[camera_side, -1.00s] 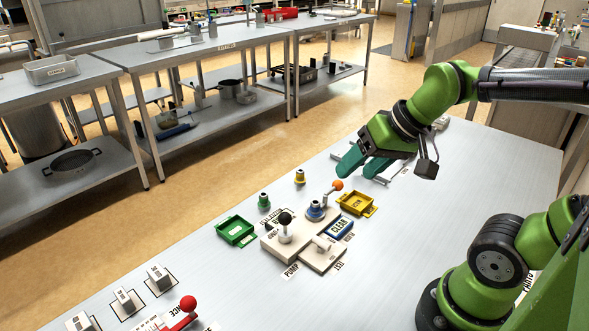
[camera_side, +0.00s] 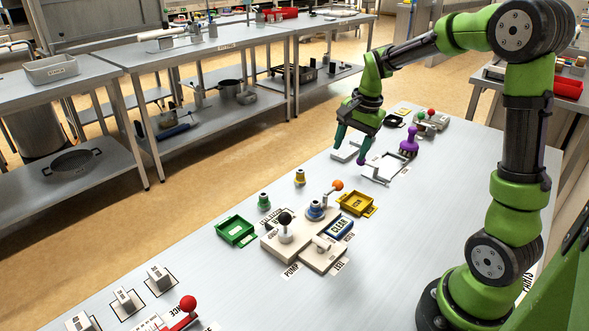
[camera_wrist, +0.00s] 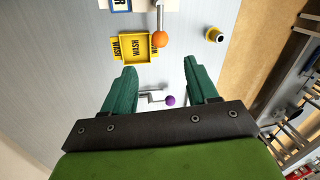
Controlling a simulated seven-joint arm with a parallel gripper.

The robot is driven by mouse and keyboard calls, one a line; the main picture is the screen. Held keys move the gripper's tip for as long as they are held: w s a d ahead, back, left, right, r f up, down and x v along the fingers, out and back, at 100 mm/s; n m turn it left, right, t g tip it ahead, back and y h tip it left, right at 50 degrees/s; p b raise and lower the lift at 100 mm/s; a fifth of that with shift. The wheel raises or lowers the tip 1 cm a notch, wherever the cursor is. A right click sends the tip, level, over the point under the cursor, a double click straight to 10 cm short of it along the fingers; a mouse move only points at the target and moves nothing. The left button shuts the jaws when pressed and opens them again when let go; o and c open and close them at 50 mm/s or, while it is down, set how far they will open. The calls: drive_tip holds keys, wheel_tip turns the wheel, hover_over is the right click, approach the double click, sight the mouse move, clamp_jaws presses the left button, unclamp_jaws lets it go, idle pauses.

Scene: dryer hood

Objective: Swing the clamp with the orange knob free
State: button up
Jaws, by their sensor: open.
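The orange knob (camera_side: 337,185) tops a thin metal arm that joins a blue-collared post (camera_side: 316,211) on the cream machine block (camera_side: 270,243). In the wrist view the orange knob (camera_wrist: 160,39) lies ahead of my fingers, with its rod running up the picture. My gripper (camera_side: 350,153) is open and points down, above the table and farther back than the knob. In the wrist view my gripper (camera_wrist: 160,70) shows two green fingers spread apart with nothing held. A small purple knob (camera_wrist: 170,99) on a metal crank shows between them, below.
A yellow tray (camera_side: 357,203) stands close to the orange knob; a green tray (camera_side: 236,230) stands left of the block. A brass-yellow peg (camera_side: 299,177) stands behind it. A metal frame (camera_side: 385,168) and a purple handle (camera_side: 408,145) are at the right.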

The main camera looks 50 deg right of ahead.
sight(339, 181)
drive_tip(key=f, duration=0.4)
drive_tip(key=w+f, duration=0.1)
drive_tip(key=f, duration=0.2)
drive_tip(key=w+f, duration=0.1)
drive_tip(key=f, duration=0.3)
drive_tip(key=shift+w+a+f, duration=0.1)
drive_tip(key=shift+a+f, duration=0.1)
drive_tip(key=shift+f, duration=0.1)
clamp_jaws()
